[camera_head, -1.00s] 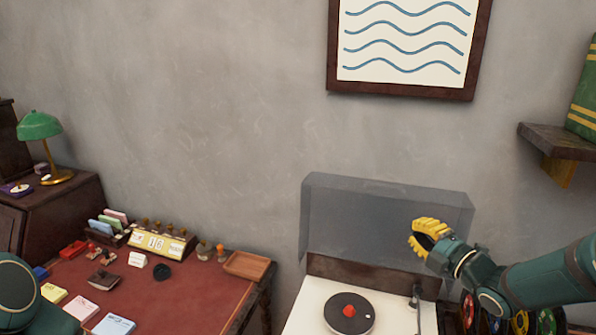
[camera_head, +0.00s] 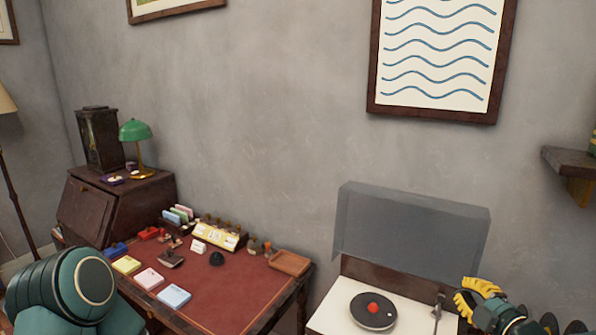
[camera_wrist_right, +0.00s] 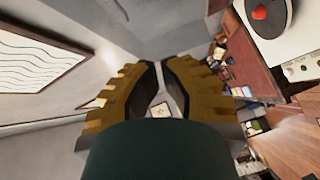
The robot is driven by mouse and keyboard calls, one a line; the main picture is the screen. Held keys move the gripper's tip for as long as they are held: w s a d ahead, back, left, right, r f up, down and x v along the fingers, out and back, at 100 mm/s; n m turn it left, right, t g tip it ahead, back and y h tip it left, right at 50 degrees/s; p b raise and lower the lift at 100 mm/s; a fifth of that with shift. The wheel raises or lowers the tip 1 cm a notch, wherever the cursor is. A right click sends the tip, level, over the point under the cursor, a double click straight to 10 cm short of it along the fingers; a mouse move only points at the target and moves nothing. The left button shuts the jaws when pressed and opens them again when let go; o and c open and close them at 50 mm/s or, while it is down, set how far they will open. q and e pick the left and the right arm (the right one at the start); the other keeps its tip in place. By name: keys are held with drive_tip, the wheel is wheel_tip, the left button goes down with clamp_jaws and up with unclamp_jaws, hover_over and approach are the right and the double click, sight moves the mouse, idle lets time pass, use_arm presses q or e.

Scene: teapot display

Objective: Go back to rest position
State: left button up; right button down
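My right gripper (camera_head: 480,292) shows at the lower right in the head view, beside the front right of the record player's lid. Its yellow fingers also show in the right wrist view (camera_wrist_right: 160,80), with a narrow gap between their dark inner pads and nothing held. My left arm (camera_head: 70,290) shows as a green link at the lower left of the head view. My left gripper is out of view.
The white record player (camera_head: 335,315) with a raised clear lid (camera_head: 410,235) stands near my right gripper. A red-topped desk (camera_head: 225,290) holds stamps, pads and a calendar (camera_head: 215,236). A wall shelf (camera_head: 568,160) juts out at right. Open air lies above the desk.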

drive_tip(key=a+f+m+g, duration=0.2)
drive_tip(key=a+f+m, duration=0.1)
drive_tip(key=a+f, duration=0.2)
drive_tip(key=s+a+f+m+g, duration=0.1)
drive_tip(key=a+f+m, duration=0.3)
drive_tip(key=f, duration=0.4)
drive_tip(key=s+a+f+m+g, duration=0.1)
drive_tip(key=a+f+m+g, duration=0.2)
drive_tip(key=a+f, duration=0.3)
drive_tip(key=shift+f+m+g, duration=0.4)
drive_tip(key=shift+f+m, duration=0.1)
drive_tip(key=shift+f, duration=0.2)
drive_tip(key=s+a+f+m+g, duration=0.7)
drive_tip(key=s+a+f, duration=0.4)
drive_tip(key=s, duration=0.4)
drive_tip(key=shift+s+a+f+g, duration=0.2)
drive_tip(key=shift+s+a+g, duration=0.05)
drive_tip(key=shift+g, duration=0.25)
